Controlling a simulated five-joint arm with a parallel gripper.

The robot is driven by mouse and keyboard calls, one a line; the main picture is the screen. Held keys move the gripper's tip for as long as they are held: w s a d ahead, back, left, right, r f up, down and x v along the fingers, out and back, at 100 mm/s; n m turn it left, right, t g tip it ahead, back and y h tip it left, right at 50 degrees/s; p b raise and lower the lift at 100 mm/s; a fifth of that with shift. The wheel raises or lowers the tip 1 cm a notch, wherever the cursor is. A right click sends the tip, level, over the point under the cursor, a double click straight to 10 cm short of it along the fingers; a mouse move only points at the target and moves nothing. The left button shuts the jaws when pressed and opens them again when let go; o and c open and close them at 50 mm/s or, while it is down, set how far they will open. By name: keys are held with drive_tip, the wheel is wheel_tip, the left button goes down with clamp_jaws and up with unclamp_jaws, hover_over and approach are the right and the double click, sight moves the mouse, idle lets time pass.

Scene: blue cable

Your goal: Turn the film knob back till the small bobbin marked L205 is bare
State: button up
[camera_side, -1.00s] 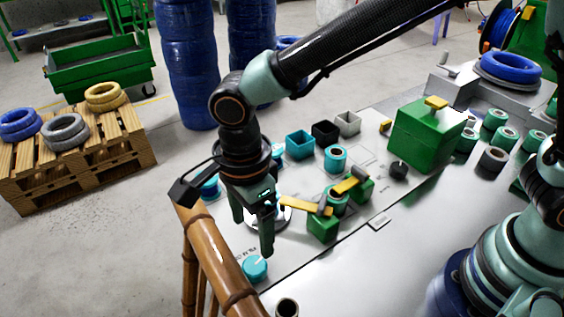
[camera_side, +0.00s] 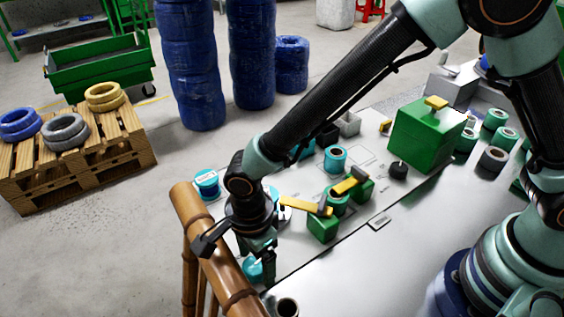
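A teal knob (camera_side: 252,268), which I take for the film knob, sits at the near left end of the grey panel, partly hidden by my gripper. My gripper (camera_side: 259,265) points down at the knob. One dark finger is at the knob's right side; the other is not clear, so I cannot tell whether the fingers touch or grip it. A small teal bobbin with a pale label (camera_side: 207,183) stands at the panel's left edge. Another teal bobbin (camera_side: 335,159) stands farther back. No L205 marking is readable, and I cannot tell which bobbin carries film.
A bamboo rail (camera_side: 222,267) runs close along the left of my gripper. Green blocks with yellow levers (camera_side: 323,228) stand right of it. A large green box (camera_side: 427,136) and several teal bobbins are farther right. The panel's near right part is bare.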

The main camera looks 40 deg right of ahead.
sight(255, 264)
clamp_jaws()
drive_tip(key=shift+w+n, duration=0.1)
drive_tip(key=shift+n, duration=2.3)
drive_tip(key=shift+o, duration=0.3)
unclamp_jaws()
wheel_tip(255, 264, up, 12)
